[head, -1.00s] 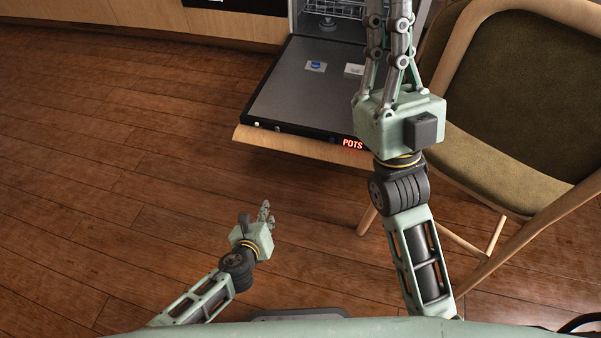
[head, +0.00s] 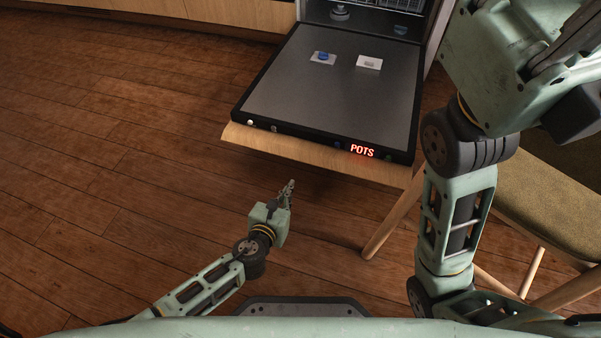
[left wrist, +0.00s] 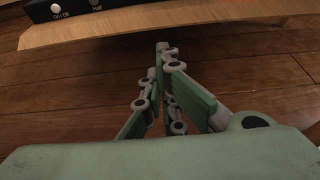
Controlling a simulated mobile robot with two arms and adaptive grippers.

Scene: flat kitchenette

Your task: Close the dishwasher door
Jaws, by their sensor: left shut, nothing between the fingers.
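The dishwasher door (head: 335,95) is folded down open, its dark inner face up, with a wooden front panel edge (head: 310,150) and a lit red "POTS" display. In the left wrist view the wooden panel (left wrist: 150,27) runs across the top. My left gripper (head: 290,184) is shut and empty, low in front of the door's near edge and apart from it. Its fingers meet in the left wrist view (left wrist: 163,48). My right arm rises at the right, close to the camera; its fingers are outside the picture.
The dishwasher tub and rack (head: 385,12) show at the top. A chair with an olive seat (head: 540,190) and wooden legs stands right of the door, partly behind my right arm. The wooden floor (head: 110,150) to the left is clear.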

